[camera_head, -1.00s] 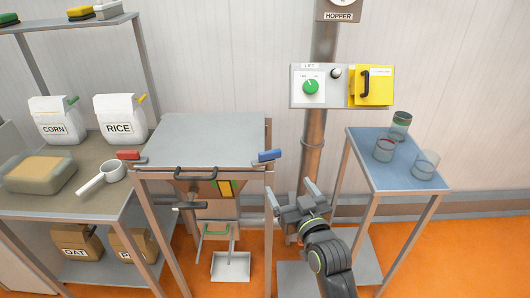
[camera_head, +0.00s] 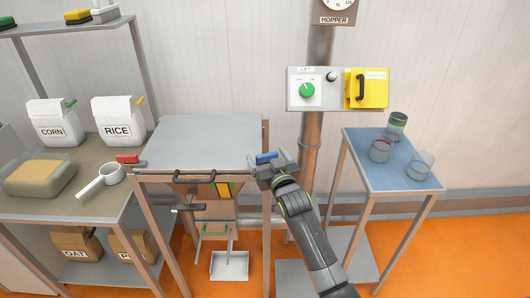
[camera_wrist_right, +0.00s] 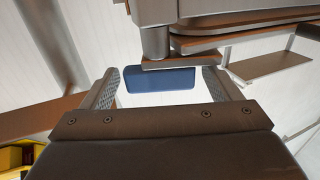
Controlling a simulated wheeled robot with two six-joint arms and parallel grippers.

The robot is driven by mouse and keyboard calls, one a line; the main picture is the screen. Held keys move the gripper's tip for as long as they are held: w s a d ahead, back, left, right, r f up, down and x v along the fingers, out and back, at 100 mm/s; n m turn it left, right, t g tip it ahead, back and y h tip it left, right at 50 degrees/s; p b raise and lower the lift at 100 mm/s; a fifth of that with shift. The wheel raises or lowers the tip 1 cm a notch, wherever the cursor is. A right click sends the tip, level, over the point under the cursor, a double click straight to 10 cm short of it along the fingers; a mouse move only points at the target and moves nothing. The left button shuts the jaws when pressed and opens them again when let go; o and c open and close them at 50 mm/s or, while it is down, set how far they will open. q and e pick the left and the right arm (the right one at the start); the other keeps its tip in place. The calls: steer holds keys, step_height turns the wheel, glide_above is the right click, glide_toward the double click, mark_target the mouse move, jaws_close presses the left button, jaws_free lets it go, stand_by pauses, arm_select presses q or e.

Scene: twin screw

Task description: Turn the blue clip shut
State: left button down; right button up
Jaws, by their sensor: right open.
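The blue clip (camera_head: 266,158) is at the right front corner of the grey-topped hopper table. In the right wrist view my right gripper (camera_wrist_right: 163,88) shows both fingers apart. A metal post above the clip joins it to the table frame. My left gripper is not in any view.
A red clip (camera_head: 128,158) sits at the table's left corner. The table's grey lid (camera_head: 205,138) has a dark front handle (camera_head: 208,178). A control panel (camera_head: 310,90) is on the pole behind. A blue-topped side table (camera_head: 395,170) with several jars stands at right.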

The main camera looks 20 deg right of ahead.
steer(key=shift+w, duration=1.2)
steer(key=c, duration=1)
steer(key=shift+f+m+h+b, duration=0.35)
steer(key=shift+h+b, duration=0.35)
steer(key=shift+b, duration=0.4)
steer(key=m+h+b, duration=0.2)
steer(key=h+b, duration=0.1)
steer(key=b, duration=0.3)
steer(key=shift+d+h, duration=0.15)
steer(key=shift+h, duration=0.15)
steer(key=shift+d+r+m+g+h+b, duration=0.1)
steer(key=shift+r+m+g+h+b, duration=0.25)
steer(key=shift+m+h+b, duration=0.5)
steer(key=shift+y, duration=0.25)
steer(key=o, duration=1)
